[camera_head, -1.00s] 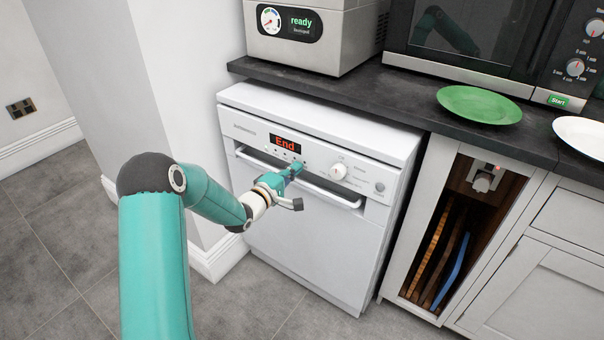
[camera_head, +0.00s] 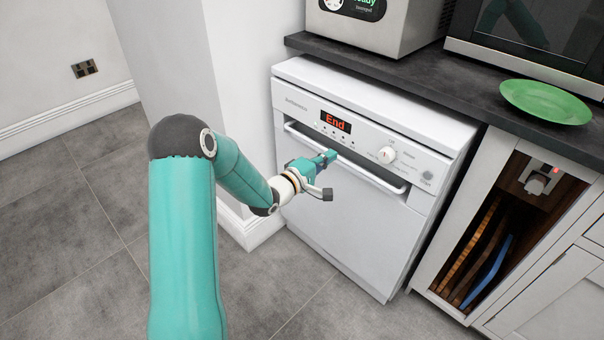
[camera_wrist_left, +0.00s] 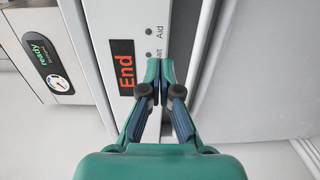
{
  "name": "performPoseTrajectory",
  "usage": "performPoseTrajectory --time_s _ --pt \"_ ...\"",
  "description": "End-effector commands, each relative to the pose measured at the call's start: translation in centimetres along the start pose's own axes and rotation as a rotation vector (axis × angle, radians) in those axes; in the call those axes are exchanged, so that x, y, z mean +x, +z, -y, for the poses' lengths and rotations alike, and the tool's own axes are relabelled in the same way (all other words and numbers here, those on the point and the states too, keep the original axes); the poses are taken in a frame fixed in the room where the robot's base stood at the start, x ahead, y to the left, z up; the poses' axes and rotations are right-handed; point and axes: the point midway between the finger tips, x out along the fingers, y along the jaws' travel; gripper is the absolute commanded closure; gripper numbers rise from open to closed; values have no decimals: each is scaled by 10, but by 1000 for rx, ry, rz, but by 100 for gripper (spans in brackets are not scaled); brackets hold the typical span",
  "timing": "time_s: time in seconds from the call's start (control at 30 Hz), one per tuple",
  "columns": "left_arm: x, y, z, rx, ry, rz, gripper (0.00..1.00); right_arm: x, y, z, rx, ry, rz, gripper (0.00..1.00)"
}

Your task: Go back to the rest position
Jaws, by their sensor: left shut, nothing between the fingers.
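My left gripper (camera_head: 328,157) is teal, shut and empty, in front of the dishwasher's upper front. In the left wrist view its fingertips (camera_wrist_left: 160,68) meet beside the red "End" display (camera_wrist_left: 124,68). The white dishwasher (camera_head: 350,225) is closed, with a long handle (camera_head: 375,178) and a control panel (camera_head: 360,140) reading "End" in the head view. I cannot tell whether the fingertips touch the panel. My right gripper is in neither view.
A dark worktop (camera_head: 420,90) above the dishwasher holds a green plate (camera_head: 546,102), a steel appliance (camera_head: 375,25) and a microwave (camera_head: 530,40). An open niche with boards (camera_head: 470,250) lies to the right. Grey floor (camera_head: 80,220) is clear at left.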

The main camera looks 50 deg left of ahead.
Motion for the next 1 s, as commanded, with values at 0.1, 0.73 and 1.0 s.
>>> performPoseTrajectory --time_s 0.1,0.73,1.0 --pt "-30 -2 1 -1 -4 -3 100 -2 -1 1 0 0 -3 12" --pt "-76 13 1 -2 4 31 100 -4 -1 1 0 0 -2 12" --pt "-41 138 40 -115 -67 257 100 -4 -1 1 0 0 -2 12"
